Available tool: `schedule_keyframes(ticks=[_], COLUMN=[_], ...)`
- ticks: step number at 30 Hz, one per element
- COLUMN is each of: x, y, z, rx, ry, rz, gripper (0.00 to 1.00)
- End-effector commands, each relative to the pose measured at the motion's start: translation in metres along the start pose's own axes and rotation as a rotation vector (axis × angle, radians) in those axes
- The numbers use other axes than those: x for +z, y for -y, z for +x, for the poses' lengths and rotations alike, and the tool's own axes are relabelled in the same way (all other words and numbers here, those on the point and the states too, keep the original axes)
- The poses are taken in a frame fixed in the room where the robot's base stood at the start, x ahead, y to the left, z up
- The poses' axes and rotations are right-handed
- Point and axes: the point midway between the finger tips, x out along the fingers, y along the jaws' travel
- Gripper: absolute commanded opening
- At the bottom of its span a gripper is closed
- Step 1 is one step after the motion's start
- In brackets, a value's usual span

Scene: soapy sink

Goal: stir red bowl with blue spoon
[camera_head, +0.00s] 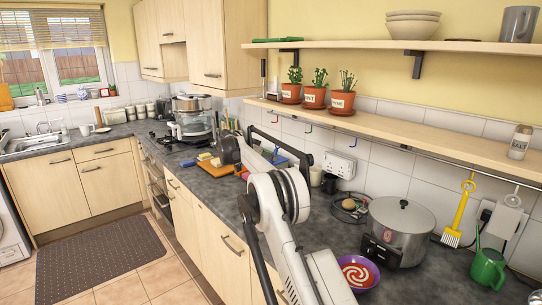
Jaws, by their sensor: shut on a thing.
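A bowl (374,266) with a purple outside and a red and white swirl inside sits on the counter at the lower right, in front of a steel pot. My white and black arm rises from the bottom of the picture and bends in the middle, just left of the bowl. I cannot make out my gripper's fingers; the end of the arm is not clear in this view. No blue spoon can be made out. A small blue shape lies behind my arm, too covered to identify.
The steel pot (402,222) stands behind the bowl, with a green watering can (487,268) to its right. A yellow brush (459,212) hangs on the wall. Potted plants (314,97) stand on the lower shelf. An orange board (215,167) lies farther along the counter.

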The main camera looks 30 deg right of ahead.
Motion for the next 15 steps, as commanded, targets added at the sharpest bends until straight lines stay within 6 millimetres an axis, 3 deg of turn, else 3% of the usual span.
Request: schedule_keyframes(ticks=[15], x=[0.002], y=[0.001], z=[0.022], rx=[0.004], ry=[-0.005], rz=[0.002], gripper=[0.0])
